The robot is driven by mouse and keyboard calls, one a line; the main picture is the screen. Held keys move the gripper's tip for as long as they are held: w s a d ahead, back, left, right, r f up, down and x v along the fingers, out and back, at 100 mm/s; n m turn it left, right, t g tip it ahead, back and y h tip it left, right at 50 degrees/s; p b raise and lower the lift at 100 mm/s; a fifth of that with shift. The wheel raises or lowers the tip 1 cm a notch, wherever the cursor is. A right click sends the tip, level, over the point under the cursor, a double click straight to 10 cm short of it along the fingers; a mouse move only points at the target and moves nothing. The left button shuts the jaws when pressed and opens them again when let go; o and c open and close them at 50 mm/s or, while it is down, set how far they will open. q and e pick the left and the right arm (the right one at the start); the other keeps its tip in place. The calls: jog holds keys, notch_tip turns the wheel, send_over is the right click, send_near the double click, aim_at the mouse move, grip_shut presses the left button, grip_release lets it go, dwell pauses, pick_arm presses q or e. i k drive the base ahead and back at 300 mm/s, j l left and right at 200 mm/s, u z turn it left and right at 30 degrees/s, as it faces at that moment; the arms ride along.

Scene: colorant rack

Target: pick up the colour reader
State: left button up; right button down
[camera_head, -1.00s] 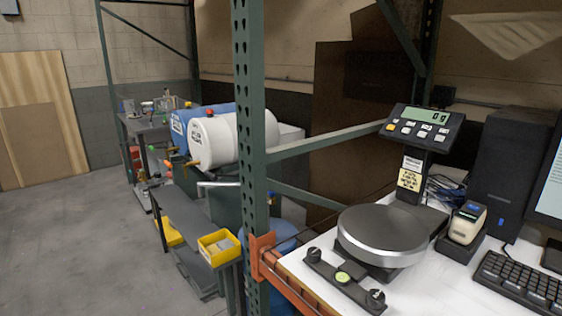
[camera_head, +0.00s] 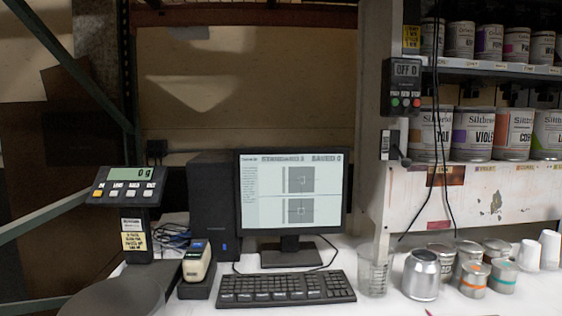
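The colour reader (camera_head: 196,261) is a small cream and dark handheld device with a small blue-lit screen at its top. It stands upright in a black cradle (camera_head: 196,290) on the white bench, between the scale and the keyboard. Neither of my grippers shows in the head view.
The scale's round plate (camera_head: 125,299) and its display (camera_head: 131,174) are left of the reader. A computer tower (camera_head: 213,205) stands behind it, with a monitor (camera_head: 290,244) and keyboard (camera_head: 285,288) to the right. A glass beaker (camera_head: 375,272) and several cans (camera_head: 421,274) stand further right.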

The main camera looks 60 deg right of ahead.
aim_at(196, 261)
jog(key=k+j, duration=0.15)
jog(key=k, duration=0.25)
jog(key=i+j+z, duration=0.2)
jog(key=i+j, duration=0.15)
jog(key=j, duration=0.3)
jog(key=i+j+z, duration=0.1)
jog(key=j, duration=0.25)
jog(key=i+j, duration=0.2)
jog(key=j, duration=0.2)
jog(key=l+z, duration=0.05)
